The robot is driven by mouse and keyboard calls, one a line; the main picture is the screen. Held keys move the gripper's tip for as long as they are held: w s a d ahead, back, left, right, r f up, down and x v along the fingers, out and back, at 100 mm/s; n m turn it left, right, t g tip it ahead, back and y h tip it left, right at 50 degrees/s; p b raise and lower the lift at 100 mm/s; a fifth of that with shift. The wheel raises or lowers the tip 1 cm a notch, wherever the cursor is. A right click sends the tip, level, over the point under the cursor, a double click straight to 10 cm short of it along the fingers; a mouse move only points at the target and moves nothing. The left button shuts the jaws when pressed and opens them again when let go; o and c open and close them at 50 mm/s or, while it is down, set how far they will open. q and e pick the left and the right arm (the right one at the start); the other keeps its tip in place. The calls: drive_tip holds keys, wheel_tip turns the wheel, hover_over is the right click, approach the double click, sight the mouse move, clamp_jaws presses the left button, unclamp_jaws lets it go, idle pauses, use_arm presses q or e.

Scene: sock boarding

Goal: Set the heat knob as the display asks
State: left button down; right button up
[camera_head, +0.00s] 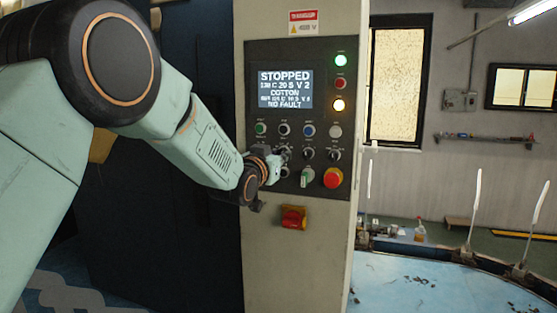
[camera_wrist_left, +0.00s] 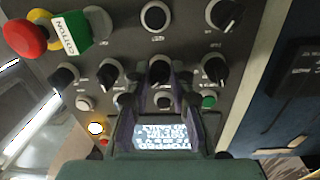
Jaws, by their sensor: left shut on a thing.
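The display (camera_head: 285,89) on the dark control panel reads STOPPED, then a line like "130 C 20 S V 2", COTTON, a smaller line I cannot read surely, and NO FAULT. It also shows upside down in the left wrist view (camera_wrist_left: 162,137). My left gripper (camera_head: 281,158) is at the row of black knobs below the display. In the left wrist view its fingers (camera_wrist_left: 160,82) are closed around a black knob (camera_wrist_left: 160,67), second from the panel's left side. The knob's label and exact pointer setting are too small to read. My right gripper is not in view.
Close by are another black knob (camera_wrist_left: 218,67), a green COTTON selector (camera_wrist_left: 72,36) and a red mushroom button (camera_head: 333,178). Below the panel is a red and yellow switch (camera_head: 293,217). Green, red and amber lamps line the panel's right side. A blue table (camera_head: 420,285) lies to the right.

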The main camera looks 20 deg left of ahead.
use_arm(q)
drive_tip(key=shift+r+n+b, duration=0.15)
drive_tip(key=shift+n+b, duration=0.2)
drive_tip(key=shift+n, duration=1)
drive_tip(key=shift+r+n+b, duration=0.1)
drive_tip(key=shift+n+b, duration=0.2)
drive_tip(key=shift+n, duration=1.05)
drive_tip(key=shift+r, duration=0.1)
drive_tip(key=c, duration=1.5)
unclamp_jaws()
drive_tip(key=o, duration=0.3)
drive_tip(key=shift+s+a, duration=0.1)
drive_tip(key=shift+s, duration=0.35)
drive_tip(key=shift+o, duration=0.2)
drive_tip(key=s, duration=1.1)
drive_tip(key=shift+s+a+f, duration=0.15)
drive_tip(key=shift+a+f, duration=0.15)
